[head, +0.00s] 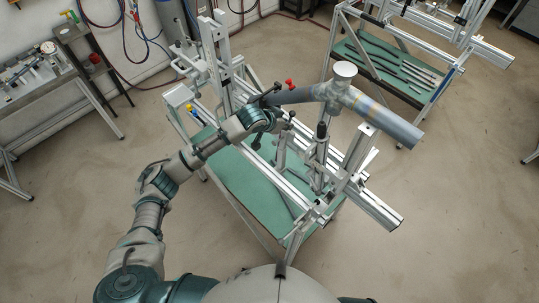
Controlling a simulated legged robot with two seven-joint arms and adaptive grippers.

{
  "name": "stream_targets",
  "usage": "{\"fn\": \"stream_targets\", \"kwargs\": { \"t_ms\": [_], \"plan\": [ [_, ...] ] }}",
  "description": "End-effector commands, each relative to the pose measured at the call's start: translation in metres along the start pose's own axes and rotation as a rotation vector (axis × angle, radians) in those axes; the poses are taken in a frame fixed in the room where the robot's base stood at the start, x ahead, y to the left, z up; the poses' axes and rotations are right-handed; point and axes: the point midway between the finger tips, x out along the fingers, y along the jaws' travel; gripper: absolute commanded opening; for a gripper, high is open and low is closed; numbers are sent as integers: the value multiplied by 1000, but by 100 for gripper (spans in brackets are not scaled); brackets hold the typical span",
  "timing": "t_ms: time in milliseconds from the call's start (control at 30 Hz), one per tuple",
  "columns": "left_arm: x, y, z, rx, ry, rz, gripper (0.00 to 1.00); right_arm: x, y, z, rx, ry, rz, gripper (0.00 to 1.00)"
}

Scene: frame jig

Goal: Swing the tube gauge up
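A grey tube (388,118) lies across the top of the aluminium frame jig (376,204), slanting down to the right. A short upright tube (338,90) with a pale round cap crosses it. A small red knob (288,83) shows above the tube's left end. I cannot tell for sure which part is the tube gauge. My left gripper (283,105) is at the left end of the grey tube, beside the jig. Its fingers are small and dark, and whether they touch anything is unclear. My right gripper is not in view.
The jig stands on a green-topped bench (248,180). A second bench (385,72) with rods on its green shelf stands behind at the right. A side table (40,85) with tools is at the left.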

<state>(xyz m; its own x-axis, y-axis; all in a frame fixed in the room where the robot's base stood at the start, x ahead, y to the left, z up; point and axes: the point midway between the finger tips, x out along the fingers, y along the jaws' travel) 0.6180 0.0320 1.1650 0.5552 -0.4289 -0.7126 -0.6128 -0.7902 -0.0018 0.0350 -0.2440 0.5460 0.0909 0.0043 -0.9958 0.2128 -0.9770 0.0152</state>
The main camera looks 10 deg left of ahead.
Motion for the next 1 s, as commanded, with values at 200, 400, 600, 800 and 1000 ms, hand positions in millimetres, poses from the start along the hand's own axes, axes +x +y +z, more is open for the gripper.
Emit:
{"fn": "stream_targets", "kwargs": {
  "t_ms": [200, 400, 600, 800, 1000],
  "plan": [
    [1, 1, 2, 0, -5, 1, 42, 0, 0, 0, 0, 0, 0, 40],
    [-2, 1, 3, 1, -6, 2, 42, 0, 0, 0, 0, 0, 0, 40],
    [-19, 1, 3, 2, -7, 3, 42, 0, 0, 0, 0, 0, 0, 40],
    [-37, 1, 3, 0, -7, 3, 42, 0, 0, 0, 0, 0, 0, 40],
    [-54, 1, 3, 1, -6, 2, 42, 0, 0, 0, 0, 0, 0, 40]
  ]
}}
